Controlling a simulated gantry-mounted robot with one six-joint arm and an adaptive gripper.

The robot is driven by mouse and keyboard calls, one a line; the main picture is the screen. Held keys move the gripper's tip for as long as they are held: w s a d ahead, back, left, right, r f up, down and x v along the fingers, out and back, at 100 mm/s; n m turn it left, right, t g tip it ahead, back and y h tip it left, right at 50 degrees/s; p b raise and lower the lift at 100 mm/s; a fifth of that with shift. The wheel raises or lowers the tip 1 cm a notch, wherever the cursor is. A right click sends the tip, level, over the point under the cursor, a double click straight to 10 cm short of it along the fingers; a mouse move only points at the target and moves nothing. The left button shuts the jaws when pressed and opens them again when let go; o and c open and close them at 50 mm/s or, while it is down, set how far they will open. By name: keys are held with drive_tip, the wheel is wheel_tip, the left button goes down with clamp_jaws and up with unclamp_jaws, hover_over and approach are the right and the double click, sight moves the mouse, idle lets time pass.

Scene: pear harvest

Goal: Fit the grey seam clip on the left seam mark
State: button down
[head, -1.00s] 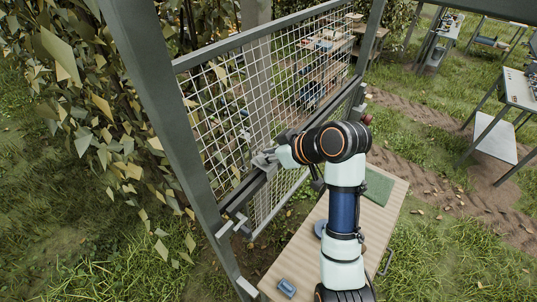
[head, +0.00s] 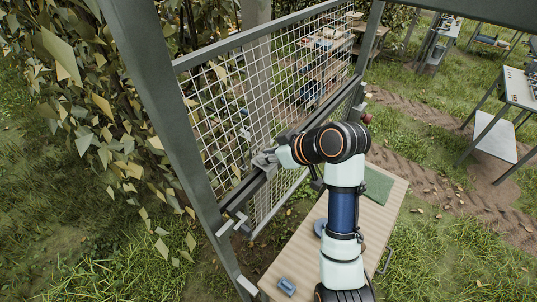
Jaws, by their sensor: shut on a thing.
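My gripper (head: 265,160) is at the dark rail (head: 245,190) along the lower edge of the wire mesh panel (head: 250,100). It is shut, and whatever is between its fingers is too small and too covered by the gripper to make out. I cannot tell the grey seam clip apart from the gripper and the rail. The left seam mark cannot be picked out either. A light grey bracket (head: 232,222) sits at the left end of the rail, apart from the gripper.
A wooden bench (head: 290,255) stands below the rail, with a blue block (head: 287,286), a green mat (head: 378,186) and a grey round thing (head: 320,228) on it. A thick grey post (head: 165,120) rises left of the mesh, with leafy branches (head: 110,110) beyond it.

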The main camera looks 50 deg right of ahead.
drive_tip(key=shift+f+b, duration=0.45)
drive_tip(key=shift+f, duration=0.6)
idle(0.6)
drive_tip(key=c, duration=1.1)
unclamp_jaws()
drive_tip(key=v, duration=0.7)
drive_tip(key=shift+s+r, duration=0.2)
